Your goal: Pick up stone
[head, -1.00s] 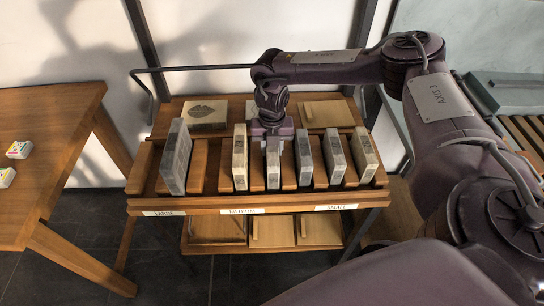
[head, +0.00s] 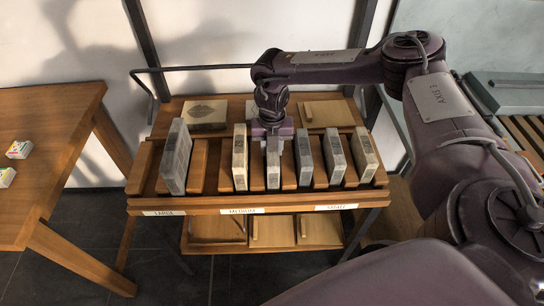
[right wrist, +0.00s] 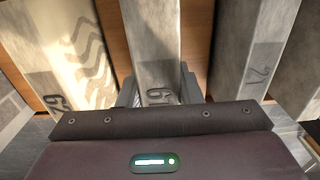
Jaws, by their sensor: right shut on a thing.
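Several grey stone slabs stand upright in a slotted wooden rack (head: 290,205). My right gripper (head: 272,136) reaches down from above onto a narrow stone (head: 273,163) in the middle of the row. Neighbouring stones (head: 240,158) (head: 305,158) stand close on both sides. My left gripper is not in view.
A large stone (head: 175,158) stands at the rack's left, and others (head: 335,157) (head: 364,155) at its right. A wooden table (head: 50,150) is at left.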

